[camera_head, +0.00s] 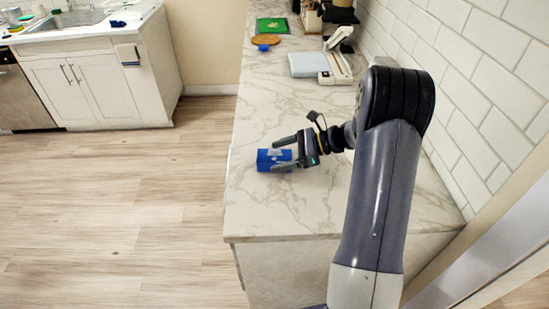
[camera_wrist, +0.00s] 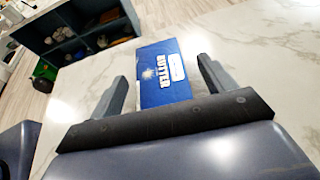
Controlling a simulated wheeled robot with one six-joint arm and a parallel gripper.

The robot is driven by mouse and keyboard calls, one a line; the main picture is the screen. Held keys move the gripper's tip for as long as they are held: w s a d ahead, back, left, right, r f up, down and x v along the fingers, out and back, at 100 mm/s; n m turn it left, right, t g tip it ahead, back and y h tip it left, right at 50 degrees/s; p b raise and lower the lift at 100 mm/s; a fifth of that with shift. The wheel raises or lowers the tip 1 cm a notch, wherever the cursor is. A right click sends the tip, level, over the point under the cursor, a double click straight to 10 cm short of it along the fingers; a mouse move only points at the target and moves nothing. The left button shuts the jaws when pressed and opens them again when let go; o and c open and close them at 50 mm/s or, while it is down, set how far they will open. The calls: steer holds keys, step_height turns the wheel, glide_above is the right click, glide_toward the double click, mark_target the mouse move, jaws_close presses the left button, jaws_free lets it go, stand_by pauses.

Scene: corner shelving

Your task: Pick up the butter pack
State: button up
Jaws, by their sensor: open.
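The butter pack (camera_head: 267,159) is a blue box with white lettering, lying on the marble counter near its left edge. In the wrist view my gripper's two fingers (camera_wrist: 163,85) stand on either side of the pack, with a gap visible on each side.
The counter (camera_head: 285,213) runs along a white tiled wall (camera_head: 472,80) on the right. Further back are a white appliance (camera_head: 338,62), a round wooden board (camera_head: 265,41) and a green board (camera_head: 272,25). The counter around the pack is clear. Open floor lies left.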

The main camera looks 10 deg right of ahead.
steer(key=shift+x, duration=1.05)
steer(key=c, duration=1.2)
